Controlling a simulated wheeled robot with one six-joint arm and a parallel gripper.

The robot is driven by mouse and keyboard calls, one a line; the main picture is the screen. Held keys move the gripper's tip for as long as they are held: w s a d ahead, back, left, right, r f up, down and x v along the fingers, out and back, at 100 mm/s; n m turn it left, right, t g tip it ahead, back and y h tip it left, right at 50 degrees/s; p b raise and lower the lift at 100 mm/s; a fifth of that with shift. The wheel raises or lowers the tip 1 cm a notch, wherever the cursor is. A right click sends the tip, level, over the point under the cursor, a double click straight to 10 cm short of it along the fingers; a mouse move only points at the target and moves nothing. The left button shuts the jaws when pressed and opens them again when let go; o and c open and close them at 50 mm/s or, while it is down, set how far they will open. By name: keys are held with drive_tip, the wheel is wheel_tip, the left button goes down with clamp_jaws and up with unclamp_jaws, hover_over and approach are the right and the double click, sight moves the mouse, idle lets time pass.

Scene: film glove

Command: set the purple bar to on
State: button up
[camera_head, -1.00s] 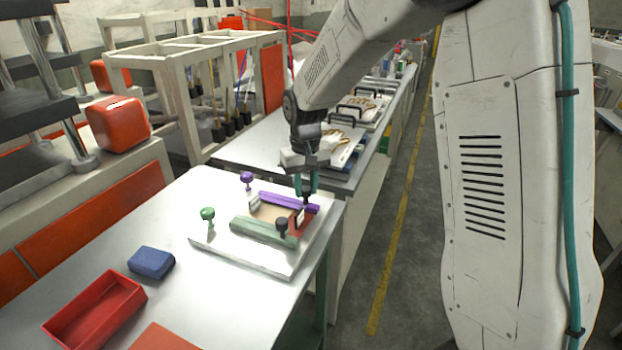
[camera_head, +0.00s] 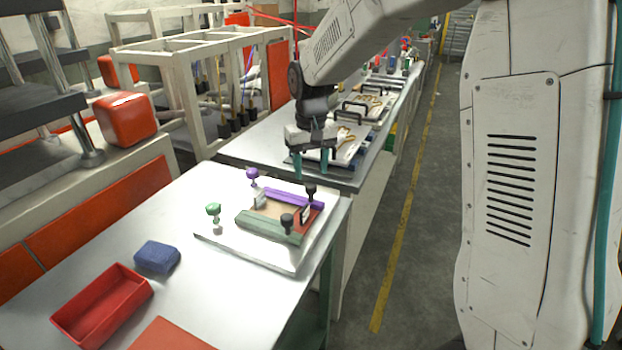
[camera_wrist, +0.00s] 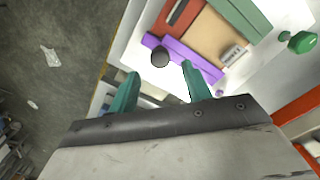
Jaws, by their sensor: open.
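A white board (camera_head: 270,260) lies on the near table. The purple bar (camera_head: 285,197) lies along its far side and also shows in the wrist view (camera_wrist: 190,62). A black knob (camera_head: 310,190) stands at the bar's right end; it also shows in the wrist view (camera_wrist: 160,57). A purple knob (camera_head: 253,176) stands near the bar's left end. A green bar (camera_head: 267,228) with another black knob (camera_head: 287,221) lies on the near side, and a green knob (camera_head: 213,212) stands at left. My gripper (camera_head: 310,170) is open and empty, above and beyond the bar, apart from it.
Small label plates stand on the board, one near the left end (camera_head: 261,201). A blue block (camera_head: 157,257) and a red tray (camera_head: 103,305) are at the near left. Behind, a long bench (camera_head: 250,150) carries panels with black handles (camera_head: 349,117).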

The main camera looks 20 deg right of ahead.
drive_tip(key=shift+r, duration=1.55)
drive_tip(key=shift+s, duration=0.1)
drive_tip(key=s+d+r, duration=0.1)
drive_tip(key=s+r, duration=0.1)
drive_tip(key=s, duration=1.4)
drive_tip(key=s+d+r+t, duration=0.1)
drive_tip(key=s+r, duration=0.2)
drive_tip(key=s, duration=1.4)
drive_tip(key=shift+r, duration=0.35)
